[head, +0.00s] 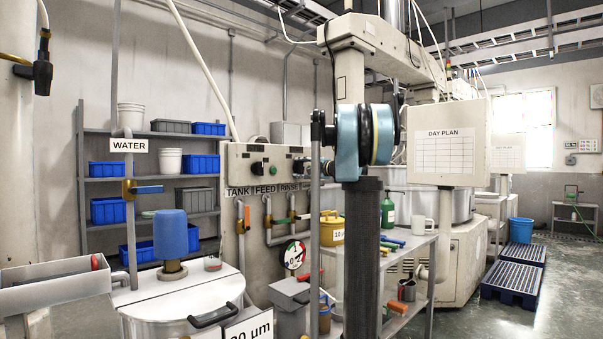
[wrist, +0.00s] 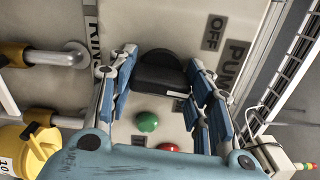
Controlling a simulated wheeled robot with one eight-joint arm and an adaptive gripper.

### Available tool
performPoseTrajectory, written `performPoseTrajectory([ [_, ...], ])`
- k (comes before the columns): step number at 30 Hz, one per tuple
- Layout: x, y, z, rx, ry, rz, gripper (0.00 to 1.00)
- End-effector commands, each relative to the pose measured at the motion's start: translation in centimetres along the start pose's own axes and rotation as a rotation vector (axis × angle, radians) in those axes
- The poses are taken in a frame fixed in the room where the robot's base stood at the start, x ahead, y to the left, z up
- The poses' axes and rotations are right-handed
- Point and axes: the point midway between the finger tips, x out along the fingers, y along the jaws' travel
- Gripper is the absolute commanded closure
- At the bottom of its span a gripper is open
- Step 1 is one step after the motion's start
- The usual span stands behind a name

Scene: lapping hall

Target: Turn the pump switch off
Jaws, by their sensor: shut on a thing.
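The pump switch is a black rotary knob (wrist: 160,72) on the pale panel, seen in the wrist view. An OFF label (wrist: 213,32) and a partly hidden PUMP label (wrist: 233,66) are to its right. My gripper (wrist: 163,78) is shut on the knob, with blue-padded fingers on its left and right sides.
A green button (wrist: 147,121) and a red button (wrist: 168,148) sit close to the knob, near my fingers. Pipes (wrist: 55,59) and a yellow pot (wrist: 22,150) are at the left. In the head view, a cart (head: 424,240) with bottles and tools stands right of the panel.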

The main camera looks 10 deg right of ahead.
Motion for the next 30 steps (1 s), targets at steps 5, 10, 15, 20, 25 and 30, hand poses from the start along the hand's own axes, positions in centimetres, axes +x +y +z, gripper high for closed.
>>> performPoseTrajectory([
  [5, -0.02, 0.22, 0.11, -0.079, -0.002, 0.003, 0.78],
  [10, -0.03, 0.26, 0.13, -0.121, -0.003, 0.004, 0.78],
  [15, -0.05, 0.3, 0.14, -0.136, -0.003, 0.004, 0.78],
  [20, -0.06, 0.33, 0.15, -0.138, -0.003, 0.005, 0.78],
  [25, -0.07, 0.37, 0.17, -0.138, -0.004, 0.005, 0.78],
  [30, -0.06, 0.29, 0.14, -0.137, -0.003, 0.004, 0.33],
])
